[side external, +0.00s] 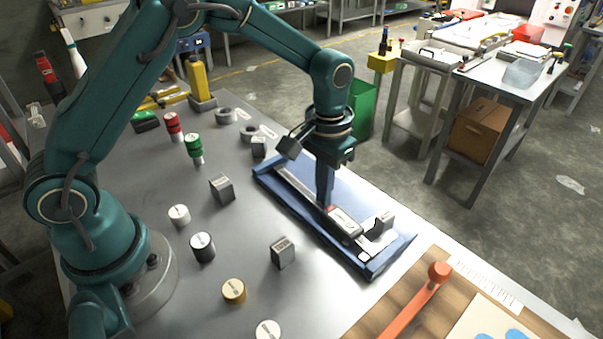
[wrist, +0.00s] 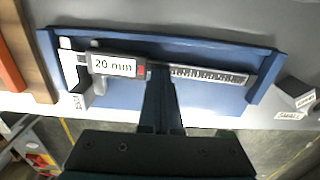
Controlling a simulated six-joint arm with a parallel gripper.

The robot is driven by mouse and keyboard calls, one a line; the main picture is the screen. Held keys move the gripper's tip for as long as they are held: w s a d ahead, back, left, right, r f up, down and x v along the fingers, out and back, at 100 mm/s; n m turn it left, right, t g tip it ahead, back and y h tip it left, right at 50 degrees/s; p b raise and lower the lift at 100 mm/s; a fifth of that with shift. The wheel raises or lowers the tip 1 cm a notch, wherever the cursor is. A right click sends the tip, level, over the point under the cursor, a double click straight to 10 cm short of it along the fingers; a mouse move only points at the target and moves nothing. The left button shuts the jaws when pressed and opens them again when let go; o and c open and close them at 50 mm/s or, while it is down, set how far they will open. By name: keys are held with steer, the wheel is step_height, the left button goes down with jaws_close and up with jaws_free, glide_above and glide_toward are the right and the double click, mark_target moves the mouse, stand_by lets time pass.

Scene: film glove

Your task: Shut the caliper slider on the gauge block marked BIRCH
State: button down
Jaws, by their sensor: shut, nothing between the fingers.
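The caliper lies in a blue tray (side external: 390,262). Its slider (side external: 344,221) carries a display, which reads "20 mm" on the slider in the wrist view (wrist: 113,66). A grey gauge block (side external: 384,221) stands at the jaw end of the caliper, and also shows in the wrist view (wrist: 80,92), seemingly between the jaws; contact on both sides is unclear. Its marking is not readable. My gripper (side external: 327,205) is shut and empty, pointing down at the slider's beam-side end. In the wrist view my fingertips (wrist: 160,70) are beside that end.
Other grey blocks stand on the bench: one near the middle (side external: 222,187), one before the tray (side external: 283,252), one behind it (side external: 258,147). Several round weights, including a brass one (side external: 233,291), stand nearer my base. A wooden board (side external: 405,300) with an orange-handled tool lies front right.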

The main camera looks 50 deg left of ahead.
step_height(320, 180, up, 8)
stand_by(1.0)
steer(key=s+a+r+t, duration=0.3)
steer(key=s+r, duration=0.3)
steer(key=r, duration=0.4)
steer(key=s+f+t, duration=0.1)
steer(key=s+f, duration=0.1)
steer(key=s, duration=0.3)
steer(key=s+a+f+t, duration=0.1)
steer(key=s+f, duration=0.1)
steer(key=s, duration=0.3)
steer(key=shift+s+a+f+t, duration=0.25)
steer(key=shift+s+f+t, duration=0.05)
steer(key=shift+s+f, duration=0.05)
